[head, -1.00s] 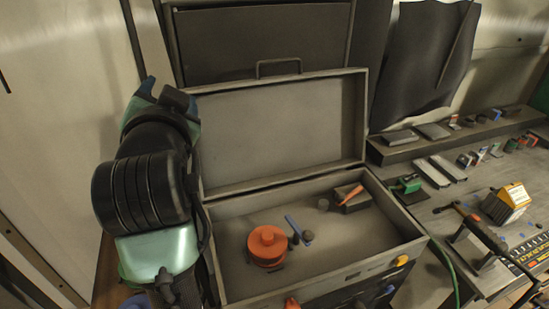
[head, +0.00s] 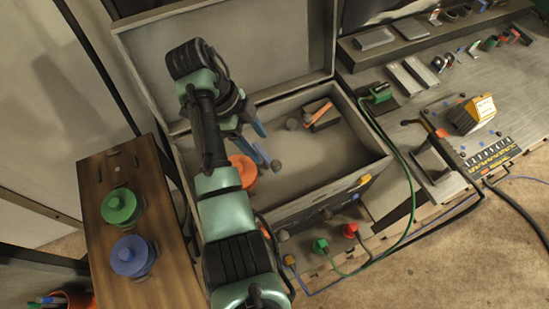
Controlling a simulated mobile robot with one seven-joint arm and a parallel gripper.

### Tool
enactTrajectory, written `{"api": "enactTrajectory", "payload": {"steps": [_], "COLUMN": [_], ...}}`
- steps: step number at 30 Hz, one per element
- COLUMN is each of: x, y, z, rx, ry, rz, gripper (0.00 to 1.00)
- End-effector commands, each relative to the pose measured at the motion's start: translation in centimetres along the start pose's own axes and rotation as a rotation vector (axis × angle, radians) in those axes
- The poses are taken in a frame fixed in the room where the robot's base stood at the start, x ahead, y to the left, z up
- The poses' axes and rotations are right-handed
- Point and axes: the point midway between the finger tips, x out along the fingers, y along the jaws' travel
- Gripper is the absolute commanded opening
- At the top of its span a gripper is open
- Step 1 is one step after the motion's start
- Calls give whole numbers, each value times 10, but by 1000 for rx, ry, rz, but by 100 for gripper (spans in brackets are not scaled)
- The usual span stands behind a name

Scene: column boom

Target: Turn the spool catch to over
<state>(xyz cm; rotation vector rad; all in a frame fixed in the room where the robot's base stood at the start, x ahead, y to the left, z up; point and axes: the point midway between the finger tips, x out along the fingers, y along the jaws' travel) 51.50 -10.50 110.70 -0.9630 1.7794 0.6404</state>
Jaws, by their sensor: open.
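The orange spool (head: 247,172) sits inside the open grey case, partly hidden behind my arm. A thin blue lever (head: 262,154) lies just right of it, with a dark knob (head: 276,165) at its near end. This lever looks like the spool catch, but its markings are too small to read. My gripper (head: 254,130) is open and points down into the case, above and close to the far end of the lever. I cannot tell whether it touches the lever.
The case's front wall (head: 330,185) and raised lid (head: 225,60) surround the work space. An orange-handled tool (head: 320,112) lies at the case's back right. A green spool (head: 122,206) and a blue spool (head: 133,256) stand on a wooden bench at left. Cables run along the right.

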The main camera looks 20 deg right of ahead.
Motion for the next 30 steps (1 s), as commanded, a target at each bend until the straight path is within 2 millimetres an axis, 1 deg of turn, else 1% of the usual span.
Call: {"api": "enactTrajectory", "payload": {"steps": [1,6,9,13,18,26,27,29,30], "x": [13,45,64,82,93,95,95,94,94], "y": [1,2,1,0,0,0,0,0,0], "z": [-1,-2,-2,-1,0,0,0,0,0], "rx": [0,-2,-2,-2,-2,-2,-2,-2,-2], "ry": [2,0,0,-1,-2,-2,-2,-2,-2], "rz": [5,6,4,2,0,-1,-1,-1,-1], "gripper": [66,66,66,66,66,66,64,54,46]}}
